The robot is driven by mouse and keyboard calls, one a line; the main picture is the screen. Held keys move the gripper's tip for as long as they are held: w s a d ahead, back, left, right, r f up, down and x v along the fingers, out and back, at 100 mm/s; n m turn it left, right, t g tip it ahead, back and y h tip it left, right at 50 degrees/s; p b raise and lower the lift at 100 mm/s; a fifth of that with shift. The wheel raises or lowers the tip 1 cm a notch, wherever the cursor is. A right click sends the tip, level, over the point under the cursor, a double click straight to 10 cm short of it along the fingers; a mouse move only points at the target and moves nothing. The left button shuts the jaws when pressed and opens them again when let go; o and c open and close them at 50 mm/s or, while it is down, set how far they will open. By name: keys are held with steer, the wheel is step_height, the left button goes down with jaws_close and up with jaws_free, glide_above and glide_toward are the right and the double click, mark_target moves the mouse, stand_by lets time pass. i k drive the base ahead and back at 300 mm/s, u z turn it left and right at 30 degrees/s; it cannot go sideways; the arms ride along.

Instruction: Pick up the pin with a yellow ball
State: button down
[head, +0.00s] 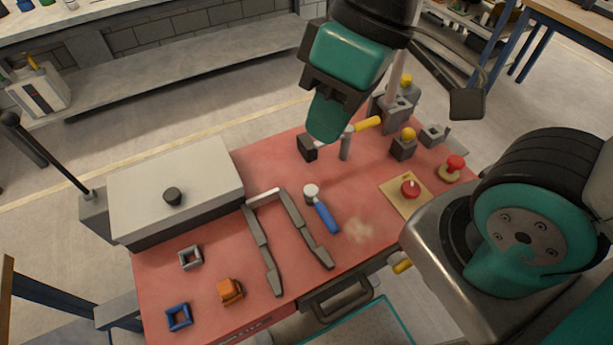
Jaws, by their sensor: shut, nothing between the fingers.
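A yellow ball (408,133) sits on top of a small dark grey block (403,149) at the back right of the red table. Any pin shaft under it is hidden. A second yellow ball (406,80) shows further back, above a grey fixture (394,112). I cannot tell which of the two is the task's pin. My gripper (328,130) hangs above the back of the table, left of both yellow balls. It is shut and empty, apart from them. Its fingertips are hard to make out.
A yellow-handled lever (368,124) lies close beside my gripper.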

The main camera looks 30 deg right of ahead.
mark_target(408, 134)
steer(key=u, duration=0.4)
steer(key=k, duration=1)
steer(key=u, duration=0.85)
steer(key=i, duration=0.65)
steer(key=z, duration=2)
steer(key=i, duration=0.5)
steer(key=z, duration=0.15)
